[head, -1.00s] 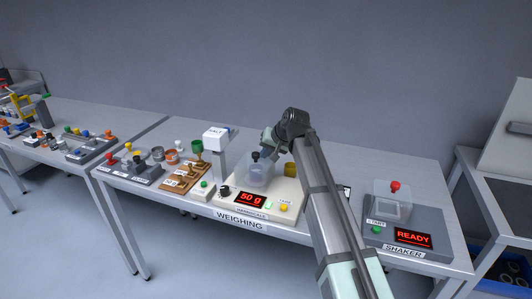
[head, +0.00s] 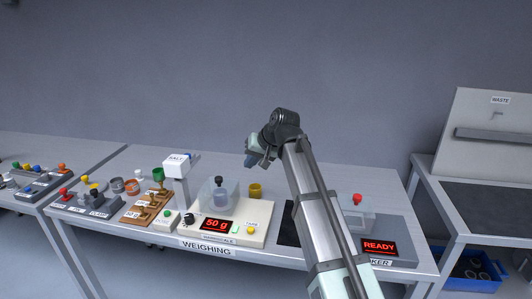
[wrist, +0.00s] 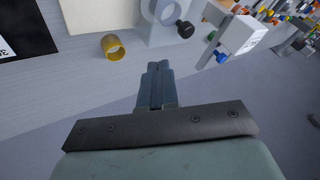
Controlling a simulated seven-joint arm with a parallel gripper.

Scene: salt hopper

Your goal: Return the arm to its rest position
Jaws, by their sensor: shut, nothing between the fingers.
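My gripper (head: 253,160) is raised above the back part of the weighing table (head: 330,167), clear of everything on it. In the wrist view my gripper (wrist: 157,82) shows its two dark fingers pressed together with nothing between them. My arm rises from the lower right of the head view and bends at the top. The white scale (head: 256,234) below reads 50 g, with a clear cover with a dark knob (head: 218,180) on it.
The white salt hopper (head: 178,164) stands left of the scale. The shaker (head: 393,232), reading READY, is at the right end, partly behind my arm. A waste station (head: 500,130) is at far right. The air above the table's back edge is free.

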